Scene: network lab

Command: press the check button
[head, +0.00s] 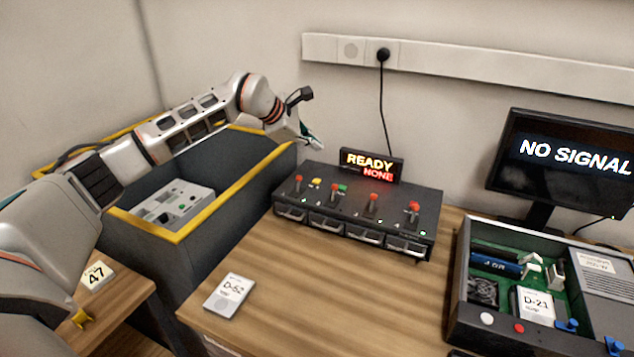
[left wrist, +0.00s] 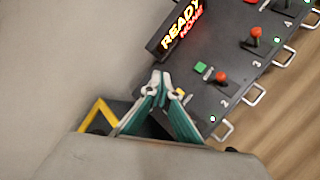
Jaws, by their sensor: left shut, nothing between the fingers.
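A black unit (head: 350,218) stands on the wooden table, with red-topped levers and front drawers with handles. Its top carries a yellow button (head: 316,183) and a green button (head: 341,188); any lettering on them is too small to read. The left wrist view also shows the green button (left wrist: 201,67) and, partly hidden behind a finger, the yellow one (left wrist: 181,92). My left gripper (head: 316,143) is shut and empty, above and behind the unit's left end, apart from the buttons. In the left wrist view its fingertips (left wrist: 159,80) meet left of the buttons. My right gripper is out of view.
A lit display (head: 371,165) reading READY NONE rises at the unit's back edge. A dark bin with a yellow rim (head: 190,232) stands left. A D-52 drive (head: 230,292) lies on the table. An open chassis (head: 463,285) and a NO SIGNAL monitor (head: 570,152) are right.

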